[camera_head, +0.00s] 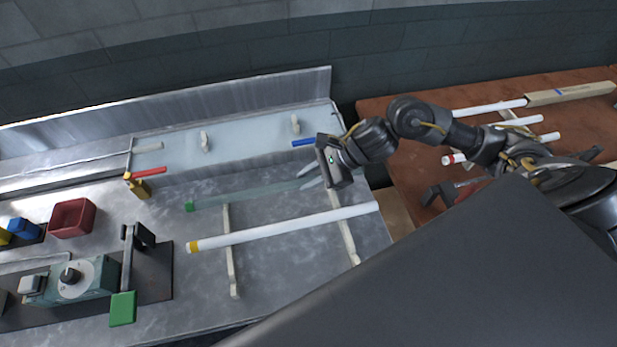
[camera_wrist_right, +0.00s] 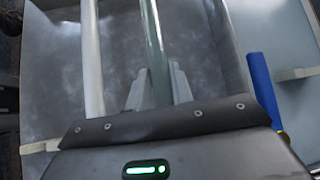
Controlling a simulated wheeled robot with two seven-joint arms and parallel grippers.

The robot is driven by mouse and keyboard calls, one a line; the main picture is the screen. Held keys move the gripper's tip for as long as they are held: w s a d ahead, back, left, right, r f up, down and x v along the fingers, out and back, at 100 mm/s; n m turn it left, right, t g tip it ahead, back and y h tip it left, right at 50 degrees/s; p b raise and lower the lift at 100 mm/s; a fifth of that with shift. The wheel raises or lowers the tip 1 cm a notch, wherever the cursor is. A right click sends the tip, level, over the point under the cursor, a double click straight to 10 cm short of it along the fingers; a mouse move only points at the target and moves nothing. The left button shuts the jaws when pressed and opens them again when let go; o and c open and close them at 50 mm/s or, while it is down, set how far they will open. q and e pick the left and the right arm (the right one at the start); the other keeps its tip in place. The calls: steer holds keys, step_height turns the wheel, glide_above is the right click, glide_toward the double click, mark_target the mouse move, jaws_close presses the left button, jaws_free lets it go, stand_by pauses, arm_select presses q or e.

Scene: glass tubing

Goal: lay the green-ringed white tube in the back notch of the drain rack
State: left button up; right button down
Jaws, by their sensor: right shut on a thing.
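A pale grey-green, see-through-looking tube (camera_head: 245,196) has a green ring (camera_head: 190,207) at its left end. My right gripper (camera_head: 312,179) is shut on it near its right end. In the right wrist view the tube (camera_wrist_right: 157,45) runs between the fingers (camera_wrist_right: 158,88). The drain rack has two pale rails (camera_head: 232,268). The held tube is at the rack's back end; I cannot tell whether it touches the rails. A white tube with a yellow ring (camera_head: 280,228) lies across both rails, in front of the held tube. My left gripper is not in view.
A trough with pale stubs (camera_head: 205,141) lies behind the rack, with a blue rod (camera_head: 303,142) near the gripper. A red bin (camera_head: 72,217) and a teal device (camera_head: 75,283) stand left. More white tubes lie on the brown table (camera_head: 385,115) at right.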

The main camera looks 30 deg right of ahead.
steer(key=shift+f, duration=0.55)
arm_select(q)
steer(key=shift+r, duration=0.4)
arm_select(e)
steer(key=shift+f, duration=0.1)
steer(key=shift+f+b, duration=0.35)
steer(key=shift+b, duration=0.2)
steer(key=c, duration=1.2)
jaws_free()
steer(key=shift+c, duration=0.2)
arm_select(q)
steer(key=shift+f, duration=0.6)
arm_select(e)
steer(key=shift+r, duration=0.1)
